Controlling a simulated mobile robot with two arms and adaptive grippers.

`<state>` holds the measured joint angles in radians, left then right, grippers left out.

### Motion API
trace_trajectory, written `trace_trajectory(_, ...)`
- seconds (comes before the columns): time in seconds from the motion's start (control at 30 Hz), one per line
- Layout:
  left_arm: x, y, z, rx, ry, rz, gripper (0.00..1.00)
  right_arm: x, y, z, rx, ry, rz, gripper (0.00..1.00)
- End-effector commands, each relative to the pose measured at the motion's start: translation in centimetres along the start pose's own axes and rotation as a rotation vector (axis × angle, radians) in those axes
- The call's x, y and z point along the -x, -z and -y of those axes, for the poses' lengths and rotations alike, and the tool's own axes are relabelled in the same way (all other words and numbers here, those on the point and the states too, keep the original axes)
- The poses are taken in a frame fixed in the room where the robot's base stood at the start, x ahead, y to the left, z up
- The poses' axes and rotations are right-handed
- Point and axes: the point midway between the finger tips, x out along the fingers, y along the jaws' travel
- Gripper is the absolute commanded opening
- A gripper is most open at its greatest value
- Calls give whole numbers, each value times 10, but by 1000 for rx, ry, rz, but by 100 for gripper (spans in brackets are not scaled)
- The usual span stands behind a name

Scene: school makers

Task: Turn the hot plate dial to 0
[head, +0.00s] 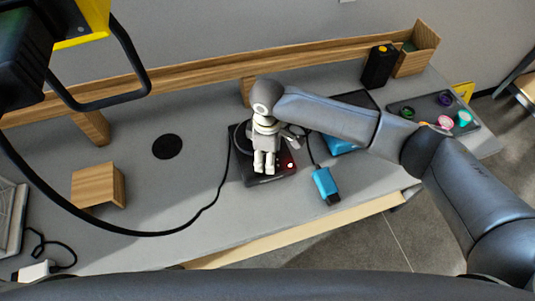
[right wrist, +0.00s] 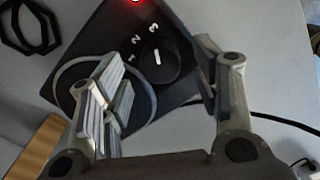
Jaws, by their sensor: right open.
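The black hot plate (head: 248,178) sits on the grey bench in the head view, with a red light lit near its front right corner. Its round black dial (right wrist: 150,72) shows in the right wrist view, with a short white mark and the numbers 1, 2 and 3 beside it. My right gripper (head: 265,168) is over the hot plate and hides the dial in the head view. In the right wrist view my right gripper (right wrist: 165,78) is open, its fingers on either side of the dial, nothing held. My left gripper is out of view.
A blue device (head: 326,185) lies right of the hot plate. A wooden block (head: 98,184) stands at the left, and a dark tray (head: 455,121) of small coloured items at the right. A black cable runs across the bench. The bench's middle left is mostly clear.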

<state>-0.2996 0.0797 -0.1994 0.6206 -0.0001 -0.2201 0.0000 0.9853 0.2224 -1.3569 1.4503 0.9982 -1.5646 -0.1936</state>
Motion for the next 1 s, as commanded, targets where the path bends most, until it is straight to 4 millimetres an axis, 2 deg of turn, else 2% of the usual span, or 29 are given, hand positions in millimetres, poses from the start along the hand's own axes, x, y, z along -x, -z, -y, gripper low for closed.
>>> trace_trajectory(0.17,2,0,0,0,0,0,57,-12,0,0,1,0,0,57)
trace_trajectory(0.43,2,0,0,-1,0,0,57,-13,0,0,1,-1,-1,57)
trace_trajectory(0.8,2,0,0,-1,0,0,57,-12,0,0,1,-1,-1,10)
trace_trajectory(1.0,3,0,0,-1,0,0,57,-12,0,0,13,-1,-1,10)
